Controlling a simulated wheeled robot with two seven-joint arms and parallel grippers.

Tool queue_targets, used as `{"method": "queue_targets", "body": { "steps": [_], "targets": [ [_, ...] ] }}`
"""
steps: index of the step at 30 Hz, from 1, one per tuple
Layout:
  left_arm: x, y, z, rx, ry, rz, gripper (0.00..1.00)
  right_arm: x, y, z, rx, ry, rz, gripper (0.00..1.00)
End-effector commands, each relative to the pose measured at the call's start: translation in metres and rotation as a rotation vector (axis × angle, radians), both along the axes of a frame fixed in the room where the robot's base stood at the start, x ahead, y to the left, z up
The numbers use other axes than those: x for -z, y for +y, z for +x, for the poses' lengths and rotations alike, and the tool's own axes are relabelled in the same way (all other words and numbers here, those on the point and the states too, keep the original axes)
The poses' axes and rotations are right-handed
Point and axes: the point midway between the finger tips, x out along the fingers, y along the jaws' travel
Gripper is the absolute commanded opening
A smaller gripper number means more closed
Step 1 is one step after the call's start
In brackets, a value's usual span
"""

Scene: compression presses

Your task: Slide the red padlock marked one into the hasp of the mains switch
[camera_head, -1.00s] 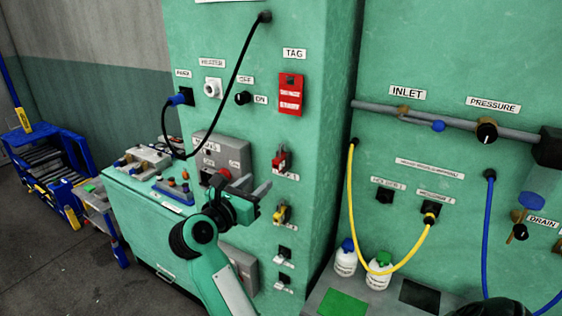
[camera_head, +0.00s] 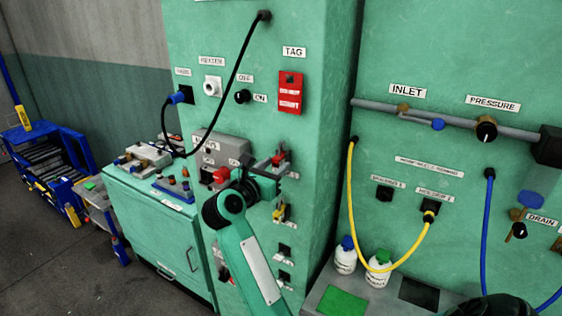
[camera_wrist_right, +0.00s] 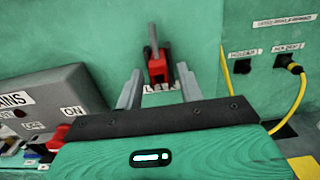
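The red padlock (camera_head: 279,160) hangs on the green front panel above a label that reads LOCK 1 in part. It also shows in the right wrist view (camera_wrist_right: 157,70), with its dark shackle upward. My right gripper (camera_head: 283,168) is open, with one finger on each side of the padlock in the right wrist view (camera_wrist_right: 159,72). A gap shows on both sides, and I cannot tell how deep the padlock sits between the fingers. The grey mains switch box (camera_head: 232,148) with its red handle (camera_head: 221,174) is left of the gripper. Its hasp is not clear. My left gripper is not in view.
A yellow padlock (camera_head: 279,212) hangs below the red one. A black cable (camera_head: 237,72) loops down to the blue plug above the mains box. A bench (camera_head: 147,207) with small parts stands at left. A yellow hose (camera_head: 353,205) hangs at right.

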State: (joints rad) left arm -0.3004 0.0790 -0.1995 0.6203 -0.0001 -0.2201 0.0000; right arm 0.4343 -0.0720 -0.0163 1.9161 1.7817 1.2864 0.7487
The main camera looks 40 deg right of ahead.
Motion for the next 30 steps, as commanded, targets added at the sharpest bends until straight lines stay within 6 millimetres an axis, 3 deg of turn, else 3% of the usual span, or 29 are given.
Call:
{"method": "queue_targets", "body": {
  "steps": [2,6,8,30],
  "targets": [
    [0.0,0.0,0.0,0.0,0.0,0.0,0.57,0.0,0.0,0.0,0.0,0.0,0.0,0.36],
    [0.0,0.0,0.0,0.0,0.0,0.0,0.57,0.0,0.0,0.0,0.0,0.0,0.0,0.09],
    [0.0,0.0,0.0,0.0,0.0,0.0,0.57,0.0,0.0,0.0,0.0,0.0,0.0,0.0],
    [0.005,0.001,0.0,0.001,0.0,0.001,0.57,0.0,0.013,-0.005,0.0,-0.001,0.0,0.0]
  ]
}}
